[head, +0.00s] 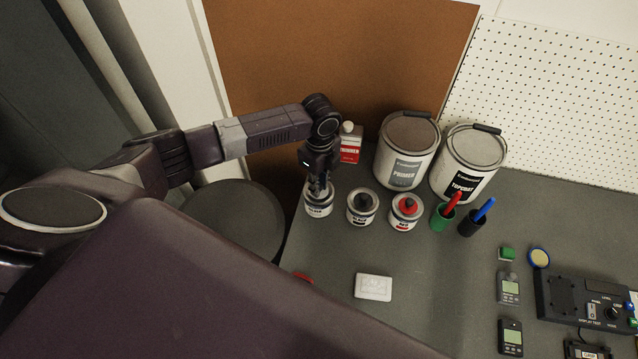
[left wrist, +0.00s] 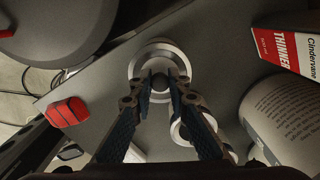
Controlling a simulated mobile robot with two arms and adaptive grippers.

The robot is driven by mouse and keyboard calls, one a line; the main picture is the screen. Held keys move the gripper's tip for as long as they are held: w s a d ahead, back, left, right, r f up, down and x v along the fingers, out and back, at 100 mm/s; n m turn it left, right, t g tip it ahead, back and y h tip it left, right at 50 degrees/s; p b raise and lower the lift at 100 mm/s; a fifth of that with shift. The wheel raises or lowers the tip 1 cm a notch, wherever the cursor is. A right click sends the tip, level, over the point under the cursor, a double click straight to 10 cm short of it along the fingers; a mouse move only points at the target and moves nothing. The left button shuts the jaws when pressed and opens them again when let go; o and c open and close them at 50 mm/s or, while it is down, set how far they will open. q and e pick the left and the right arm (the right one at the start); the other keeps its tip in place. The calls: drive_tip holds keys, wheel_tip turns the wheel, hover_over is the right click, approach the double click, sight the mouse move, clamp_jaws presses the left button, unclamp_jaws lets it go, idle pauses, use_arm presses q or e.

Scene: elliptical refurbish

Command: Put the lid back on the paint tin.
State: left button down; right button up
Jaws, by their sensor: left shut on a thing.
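The leftmost small paint tin (head: 318,210), white with a dark label, stands upright at the table's left edge. My left gripper (head: 318,187) points down right over it. In the left wrist view my left gripper (left wrist: 161,78) is shut on the dark knob of a round grey lid (left wrist: 158,55). The lid appears centred over the tin's mouth. I cannot tell whether it is seated or slightly above the rim, as the fingers cover part of it. My right gripper is not in view.
A black-labelled tin (head: 362,208) and a red-labelled tin (head: 404,213) stand close on the right. A thinner can (head: 350,146), primer bucket (head: 405,155) and topcoat bucket (head: 466,165) stand behind. A white block (head: 373,287) lies in front. A dark round stool-like top (head: 236,222) is left.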

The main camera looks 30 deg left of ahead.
use_arm(q)
drive_tip(key=shift+p, duration=0.3)
idle(0.6)
drive_tip(key=c, duration=1.8)
unclamp_jaws()
drive_tip(key=shift+o, duration=0.6)
drive_tip(key=o, duration=0.4)
drive_tip(key=shift+r, duration=0.1)
drive_tip(key=shift+r+p, duration=3.4)
drive_tip(key=shift+p, duration=0.2)
